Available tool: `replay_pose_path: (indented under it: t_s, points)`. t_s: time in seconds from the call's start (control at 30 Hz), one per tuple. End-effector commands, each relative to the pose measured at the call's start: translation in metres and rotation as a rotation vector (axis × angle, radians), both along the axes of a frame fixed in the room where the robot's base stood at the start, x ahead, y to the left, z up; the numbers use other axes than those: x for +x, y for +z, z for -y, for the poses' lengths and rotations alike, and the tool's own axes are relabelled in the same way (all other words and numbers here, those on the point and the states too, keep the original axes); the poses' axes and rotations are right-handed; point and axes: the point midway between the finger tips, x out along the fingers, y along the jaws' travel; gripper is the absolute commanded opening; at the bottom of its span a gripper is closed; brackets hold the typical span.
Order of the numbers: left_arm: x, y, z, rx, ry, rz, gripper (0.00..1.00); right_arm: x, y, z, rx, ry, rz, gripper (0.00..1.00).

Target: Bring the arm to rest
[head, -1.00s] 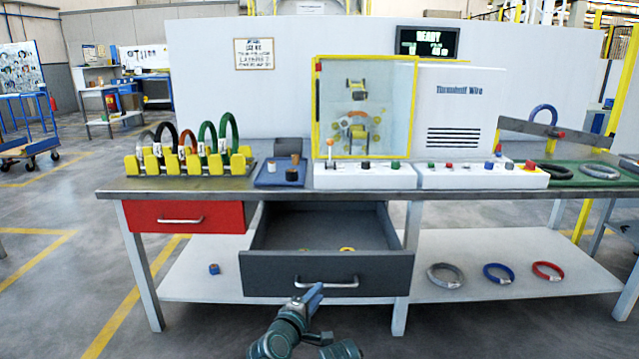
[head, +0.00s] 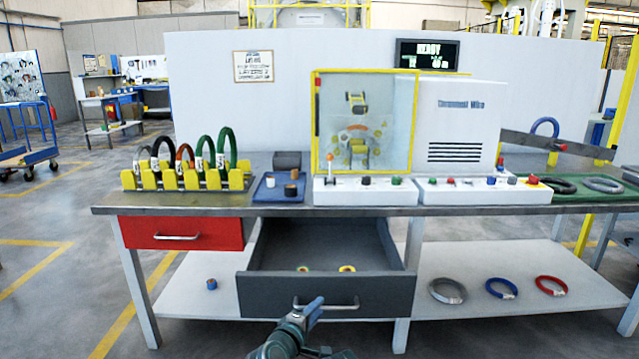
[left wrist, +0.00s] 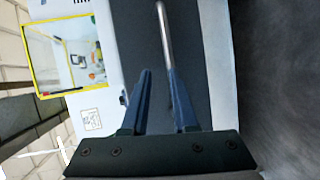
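My left gripper (head: 318,303) is at the front of the open grey drawer (head: 262,294), by the metal drawer handle (head: 340,307). In the left wrist view its two blue fingers (left wrist: 158,78) stand apart with a clear gap, and the bar of the handle (left wrist: 163,28) runs up from beside the right fingertip. I see nothing held between the fingers, and I cannot tell whether a finger touches the handle. My right gripper is in neither view.
A yellow ring (head: 347,268) and another small part (head: 303,268) lie in the drawer. The red drawer (head: 180,233) is closed. The bench top (head: 270,209) carries a coil rack (head: 188,181), a tray (head: 265,187) and the machine (head: 458,125). Coils lie on the lower shelf (head: 425,265).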

Motion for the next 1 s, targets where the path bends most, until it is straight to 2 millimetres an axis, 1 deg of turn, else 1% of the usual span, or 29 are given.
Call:
replay_pose_path:
  t_s: [0.17,0.33,0.47,0.57,0.67,0.7,0.8,0.9,1.0]
  points:
    - [-0.003,-0.009,0.000,0.066,-0.034,-0.016,0.27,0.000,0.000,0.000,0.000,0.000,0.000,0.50]
    - [-0.008,-0.024,-0.002,0.174,-0.091,-0.042,0.27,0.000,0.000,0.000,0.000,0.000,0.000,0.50]
    - [-0.016,-0.044,-0.007,0.309,-0.164,-0.082,0.27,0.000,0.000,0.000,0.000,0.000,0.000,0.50]
    - [-0.026,-0.067,-0.016,0.456,-0.249,-0.132,0.27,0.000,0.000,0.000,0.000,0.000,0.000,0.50]
    - [-0.044,-0.096,-0.035,0.645,-0.367,-0.212,0.27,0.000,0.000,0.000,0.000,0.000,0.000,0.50]
    - [-0.053,-0.108,-0.045,0.721,-0.419,-0.249,0.27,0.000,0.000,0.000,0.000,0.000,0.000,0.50]
    - [-0.075,-0.132,-0.071,0.881,-0.542,-0.344,0.27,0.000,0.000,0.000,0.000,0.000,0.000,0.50]
    - [-0.096,-0.147,-0.095,0.996,-0.644,-0.432,0.27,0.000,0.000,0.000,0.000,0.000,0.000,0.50]
    - [-0.115,-0.158,-0.117,1.083,-0.737,-0.514,0.27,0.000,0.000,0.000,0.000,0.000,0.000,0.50]
